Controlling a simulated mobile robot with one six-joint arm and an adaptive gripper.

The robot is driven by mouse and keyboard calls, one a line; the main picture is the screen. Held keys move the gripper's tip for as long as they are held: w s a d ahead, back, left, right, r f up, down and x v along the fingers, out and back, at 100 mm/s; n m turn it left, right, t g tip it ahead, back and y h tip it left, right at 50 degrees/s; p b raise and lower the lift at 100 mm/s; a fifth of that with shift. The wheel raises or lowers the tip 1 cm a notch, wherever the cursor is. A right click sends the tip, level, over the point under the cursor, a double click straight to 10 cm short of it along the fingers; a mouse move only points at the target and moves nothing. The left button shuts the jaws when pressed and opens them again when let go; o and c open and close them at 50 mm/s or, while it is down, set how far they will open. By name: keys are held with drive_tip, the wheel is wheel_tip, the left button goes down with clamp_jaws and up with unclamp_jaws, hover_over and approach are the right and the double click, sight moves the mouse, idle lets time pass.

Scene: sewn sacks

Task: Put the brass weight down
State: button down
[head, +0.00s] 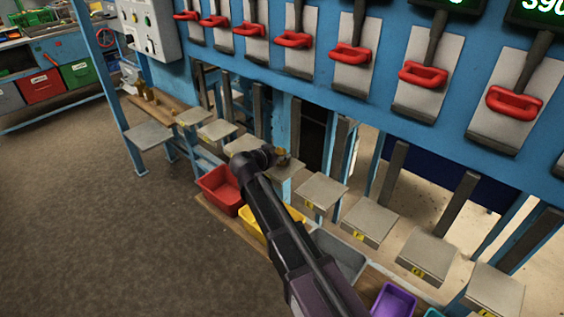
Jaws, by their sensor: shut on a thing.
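My arm reaches away from the camera to a row of small grey platforms. My gripper (272,156) is at its far end, small and partly hidden by my wrist, over one platform (286,170) near the middle of the row. A small brownish-gold thing, which looks like the brass weight (281,155), shows at the gripper's right side. The gripper appears shut on it. I cannot tell whether the weight touches the platform.
Upright grey posts stand behind the platforms, below red-handled levers (351,54) on a blue frame. Red (222,190), yellow (252,222), grey (340,254) and purple (393,301) bins sit below. A wooden shelf (170,104) is at left. Open floor lies left.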

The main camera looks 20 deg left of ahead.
drive_tip(key=shift+f+b, duration=0.35)
drive_tip(key=shift+f, duration=0.25)
drive_tip(key=shift+f, duration=0.1)
drive_tip(key=shift+c, duration=0.7)
unclamp_jaws()
drive_tip(key=shift+s+r, duration=0.2)
drive_tip(key=shift+r, duration=0.05)
drive_tip(key=p+v, duration=0.4)
drive_tip(key=v, duration=0.7)
drive_tip(key=shift+s+p, duration=0.25)
drive_tip(key=shift+p, duration=0.05)
drive_tip(key=shift+a+r, duration=0.1)
